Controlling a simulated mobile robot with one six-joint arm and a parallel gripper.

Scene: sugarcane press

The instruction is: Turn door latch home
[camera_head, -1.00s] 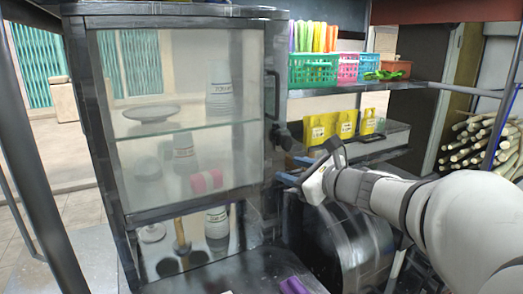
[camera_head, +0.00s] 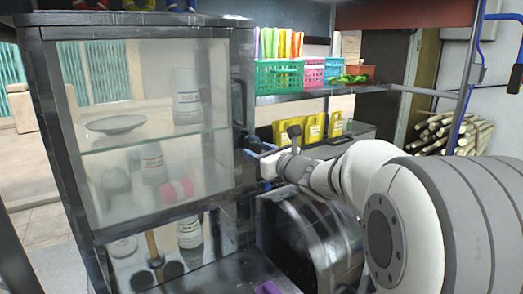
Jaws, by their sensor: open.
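The glass cabinet door (camera_head: 150,130) has a dark frame and looks closed. A dark vertical handle (camera_head: 239,103) runs along its right edge. Below the handle, a small black latch knob (camera_head: 251,142) sits at the cabinet's right side. My gripper (camera_head: 257,156) has blue fingertips and is open at the latch, just below and to its right. Whether the fingers touch or surround the latch is too small to tell. My arm comes in from the right and hides part of the area behind it.
Behind the glass are a plate (camera_head: 116,124), bottles and a pink roll (camera_head: 177,191). Right of the cabinet, a shelf holds colored baskets (camera_head: 279,74), with yellow pouches (camera_head: 312,130) below. A dark metal drum (camera_head: 312,240) stands beneath my gripper. Cane stalks (camera_head: 450,133) lie at right.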

